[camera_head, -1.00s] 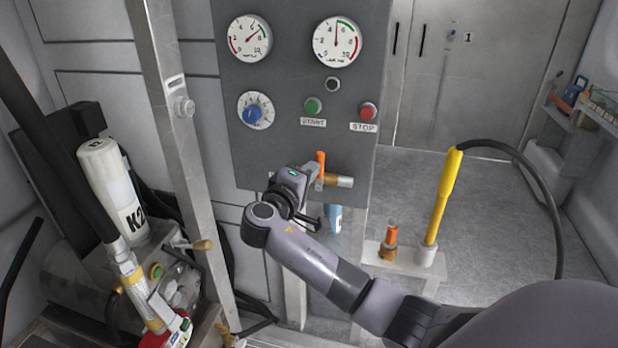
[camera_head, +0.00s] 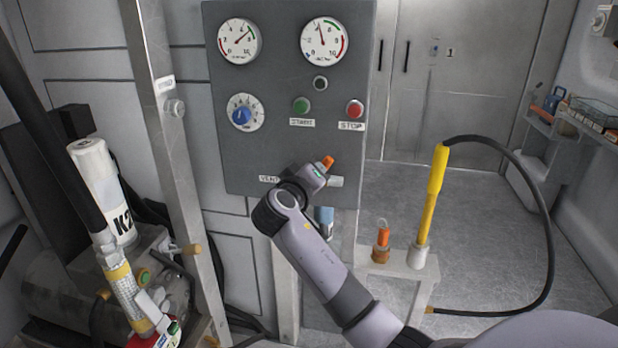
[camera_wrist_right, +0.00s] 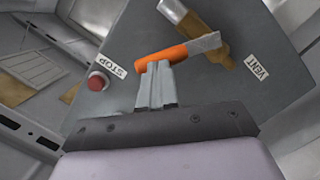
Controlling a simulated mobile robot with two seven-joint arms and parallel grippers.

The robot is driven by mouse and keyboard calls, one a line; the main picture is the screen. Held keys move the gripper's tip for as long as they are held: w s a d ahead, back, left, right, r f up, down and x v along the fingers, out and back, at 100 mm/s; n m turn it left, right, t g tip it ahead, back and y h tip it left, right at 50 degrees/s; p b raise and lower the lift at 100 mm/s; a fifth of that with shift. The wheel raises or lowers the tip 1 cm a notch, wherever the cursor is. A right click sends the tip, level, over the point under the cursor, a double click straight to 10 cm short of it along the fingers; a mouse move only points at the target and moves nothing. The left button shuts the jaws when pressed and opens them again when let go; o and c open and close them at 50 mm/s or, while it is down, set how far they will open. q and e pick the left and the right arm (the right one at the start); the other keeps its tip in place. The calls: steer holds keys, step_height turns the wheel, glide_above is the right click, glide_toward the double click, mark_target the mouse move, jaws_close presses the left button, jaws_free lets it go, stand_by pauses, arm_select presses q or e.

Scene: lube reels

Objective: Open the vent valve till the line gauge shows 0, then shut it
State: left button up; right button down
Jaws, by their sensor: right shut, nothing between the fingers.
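The vent valve's orange handle (camera_head: 327,162) shows low on the grey panel, tilted to the right. In the right wrist view the orange handle (camera_wrist_right: 170,55) sits on a silver lever by a brass body (camera_wrist_right: 208,42), beside the VENT label (camera_wrist_right: 257,66). My right gripper (camera_wrist_right: 157,72) is shut and empty, its fingertips at the handle's side; contact is hard to tell. In the head view my right wrist hides most of the valve. Two gauges top the panel: the left gauge (camera_head: 239,40) points upper right, the right gauge (camera_head: 325,41) slightly left of straight up. Their labels are unreadable.
Green (camera_head: 301,106) and red STOP (camera_head: 354,109) buttons and a blue knob (camera_head: 242,116) are above the valve. A yellow-handled tool (camera_head: 434,185) with a black hose stands at right. A K2 cylinder (camera_head: 103,190) and metal post (camera_head: 167,130) are at left.

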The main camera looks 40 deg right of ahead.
arm_select(q)
steer(key=shift+w+d+f+b, duration=0.1)
steer(key=shift+f+b, duration=0.7)
steer(key=shift+b, duration=0.2)
steer(key=shift+w+d+f+b, duration=0.1)
steer(key=shift+d+f+b, duration=0.05)
steer(key=shift+f+b, duration=0.75)
steer(key=shift+w+d+f+b, duration=0.1)
steer(key=shift+f+b, duration=0.55)
steer(key=shift+b, duration=0.45)
arm_select(e)
steer(key=shift+s+d+f+m+t+y, duration=0.3)
steer(key=shift+s+d+f+m, duration=0.25)
steer(key=shift+m, duration=0.7)
steer(key=shift+s+d+f+m+t+y, duration=0.15)
steer(key=shift+s+d+f+m+y, duration=0.2)
steer(key=shift+f+m, duration=0.7)
steer(key=shift+s+d+f+m+t+y, duration=0.3)
steer(key=shift+s+m, duration=0.2)
steer(key=shift+m, duration=1)
arm_select(q)
steer(key=shift+f, duration=0.3)
arm_select(e)
steer(key=shift+s+d+f+m, duration=0.1)
steer(key=shift+f+m, duration=0.1)
steer(key=shift+m, duration=0.2)
arm_select(q)
steer(key=shift+s+a, duration=0.1)
steer(key=shift+a, duration=0.05)
